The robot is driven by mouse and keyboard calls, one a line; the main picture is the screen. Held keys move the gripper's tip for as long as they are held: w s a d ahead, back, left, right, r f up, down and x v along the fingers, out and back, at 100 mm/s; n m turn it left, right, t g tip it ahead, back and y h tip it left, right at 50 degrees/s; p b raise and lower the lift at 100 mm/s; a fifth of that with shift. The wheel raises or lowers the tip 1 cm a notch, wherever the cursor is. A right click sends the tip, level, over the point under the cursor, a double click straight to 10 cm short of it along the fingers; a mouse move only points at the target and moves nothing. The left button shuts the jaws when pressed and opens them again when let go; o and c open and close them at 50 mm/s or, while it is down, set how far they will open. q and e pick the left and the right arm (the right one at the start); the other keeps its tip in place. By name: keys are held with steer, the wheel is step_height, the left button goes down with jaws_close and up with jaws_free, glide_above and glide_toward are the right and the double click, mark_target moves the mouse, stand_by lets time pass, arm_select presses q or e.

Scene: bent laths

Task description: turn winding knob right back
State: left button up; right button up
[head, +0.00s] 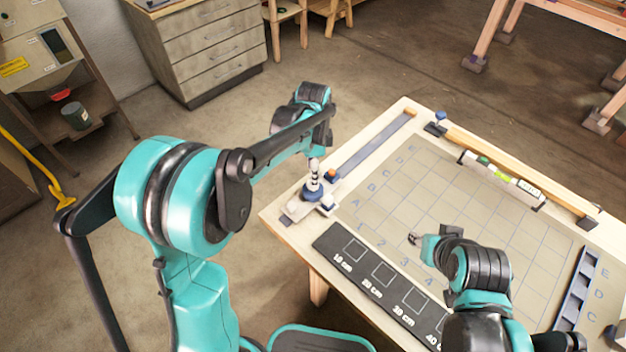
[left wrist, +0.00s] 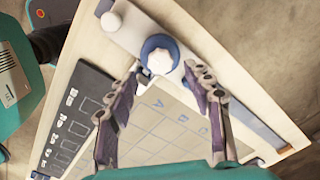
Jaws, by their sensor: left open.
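The winding knob, a white lobed cap on a blue round collar, stands on a pale fitting at the left corner of the workbench; it shows in the head view (head: 312,188) and in the left wrist view (left wrist: 159,58). My left gripper (left wrist: 163,67) is open, its fingertips on either side of the knob in the picture, with nothing held. Whether they touch it cannot be told. In the head view my left arm reaches in from the left and hides most of this gripper. My right gripper (head: 414,239) is low over the gridded mat, away from the knob; its jaw opening is too small to read.
A small white peg (left wrist: 110,20) stands near the knob. A long grey-blue strip (head: 375,146) runs along the bench edge. The gridded mat (head: 400,190) is mostly clear. A black size board (head: 345,262) lies in front, and a level (head: 505,176) at the back.

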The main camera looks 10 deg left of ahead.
arm_select(q)
step_height(320, 180, down, 4)
steer(key=shift+f+b, duration=0.2)
steer(key=shift+b, duration=0.35)
steer(key=c, duration=1.2)
steer(key=shift+o, duration=0.2)
